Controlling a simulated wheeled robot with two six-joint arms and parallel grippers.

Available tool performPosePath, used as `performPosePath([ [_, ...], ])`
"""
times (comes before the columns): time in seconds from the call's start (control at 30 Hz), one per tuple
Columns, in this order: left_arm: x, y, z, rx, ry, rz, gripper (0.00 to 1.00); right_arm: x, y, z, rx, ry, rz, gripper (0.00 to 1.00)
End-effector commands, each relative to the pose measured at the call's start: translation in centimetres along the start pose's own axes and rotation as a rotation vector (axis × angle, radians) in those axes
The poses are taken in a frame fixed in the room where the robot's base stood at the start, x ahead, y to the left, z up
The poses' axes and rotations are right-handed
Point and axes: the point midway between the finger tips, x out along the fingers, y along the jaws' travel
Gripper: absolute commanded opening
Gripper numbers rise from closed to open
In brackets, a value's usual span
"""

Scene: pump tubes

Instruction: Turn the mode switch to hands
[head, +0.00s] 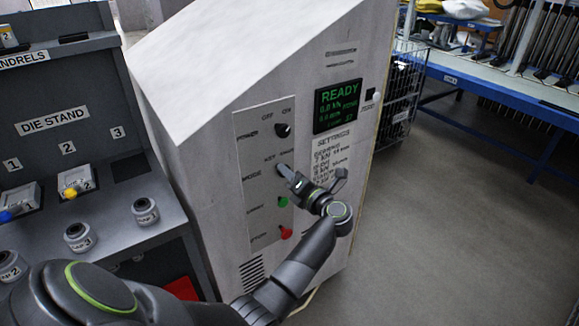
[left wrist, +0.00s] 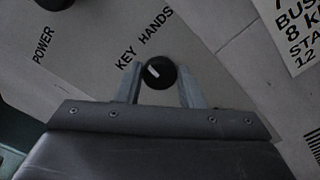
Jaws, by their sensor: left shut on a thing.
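The mode switch (left wrist: 158,76) is a round black knob with a white pointer mark on the cabinet's grey control strip. In the left wrist view its mark points up and left, toward the word KEY (left wrist: 127,56); the word HANDS (left wrist: 156,23) is farther up and right. My left gripper (head: 287,172) reaches the strip at the MODE row, and its fingers (left wrist: 160,84) are shut on the knob, one on each side. In the head view the gripper hides the knob. My right gripper is not in view.
The black power knob (head: 282,130) is above the gripper. A green button (head: 283,202) and a red button (head: 286,232) are below. A READY display (head: 338,105) is to the right. The die stand (head: 60,120) stands at left; open floor (head: 450,210) lies at right.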

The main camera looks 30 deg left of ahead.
Motion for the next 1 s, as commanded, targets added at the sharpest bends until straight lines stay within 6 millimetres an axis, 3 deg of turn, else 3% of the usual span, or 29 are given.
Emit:
performPosePath([
  [0.1, 0.0, 0.3, 0.3, 0.112, 0.000, -0.001, 0.12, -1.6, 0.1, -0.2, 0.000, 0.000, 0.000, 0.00],
  [0.5, 0.0, 0.1, 0.2, 0.460, -0.001, -0.001, 0.12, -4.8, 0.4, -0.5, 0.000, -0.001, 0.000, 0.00],
  [1.0, 0.0, -0.2, 0.0, 0.670, -0.002, 0.000, 0.12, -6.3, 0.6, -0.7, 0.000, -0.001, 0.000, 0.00],
])
